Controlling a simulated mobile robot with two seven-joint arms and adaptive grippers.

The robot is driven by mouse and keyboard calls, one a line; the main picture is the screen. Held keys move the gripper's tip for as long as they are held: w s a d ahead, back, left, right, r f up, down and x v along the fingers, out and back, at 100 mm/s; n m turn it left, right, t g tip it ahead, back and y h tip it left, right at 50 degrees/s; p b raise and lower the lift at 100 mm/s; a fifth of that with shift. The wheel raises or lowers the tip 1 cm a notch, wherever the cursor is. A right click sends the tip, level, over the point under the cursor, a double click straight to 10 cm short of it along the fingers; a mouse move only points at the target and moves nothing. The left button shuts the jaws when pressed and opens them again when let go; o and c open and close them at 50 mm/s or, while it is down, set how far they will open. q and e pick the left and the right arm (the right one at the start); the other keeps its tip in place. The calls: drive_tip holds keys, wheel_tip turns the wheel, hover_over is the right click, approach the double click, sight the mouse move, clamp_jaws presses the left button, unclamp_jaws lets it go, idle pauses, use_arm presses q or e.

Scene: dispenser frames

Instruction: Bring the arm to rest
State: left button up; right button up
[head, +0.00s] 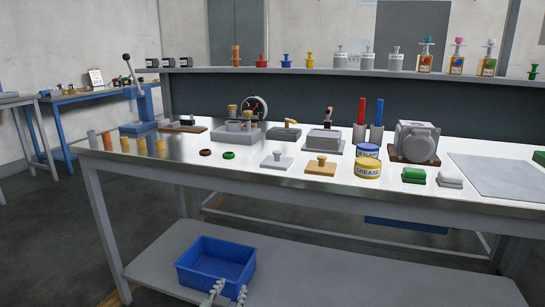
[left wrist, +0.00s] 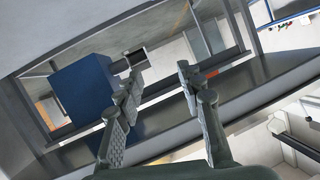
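My left gripper (head: 228,291) shows at the bottom edge of the head view, in front of the blue bin (head: 217,257) on the lower shelf. Its two grey fingers also show in the left wrist view (left wrist: 158,90). They stand apart with nothing between them. The rest of the left arm is out of the head view. My right gripper is in neither view.
A raised back shelf (head: 350,72) holds bottles and knobs. The lower shelf (head: 330,283) is clear right of the bin.

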use_arm(q)
drive_tip(key=s+a+f+n+g+y, duration=0.1)
drive_tip(key=s+a+f+g, duration=0.2)
drive_tip(key=s+a+f, duration=0.3)
drive_tip(key=s+a+f+n+g+y, duration=0.1)
drive_tip(key=s+a+f+g, duration=0.1)
drive_tip(key=s+a+f, duration=0.4)
drive_tip(key=s+a+f+g, duration=0.2)
drive_tip(key=s+f+g, duration=0.1)
drive_tip(key=s, duration=0.7)
drive_tip(key=s+a+f+g, duration=0.2)
drive_tip(key=s+f+g, duration=0.1)
drive_tip(key=s, duration=0.7)
drive_tip(key=shift+s+a+f+y, duration=0.2)
drive_tip(key=shift+s+f+y, duration=0.15)
drive_tip(key=shift+f, duration=0.55)
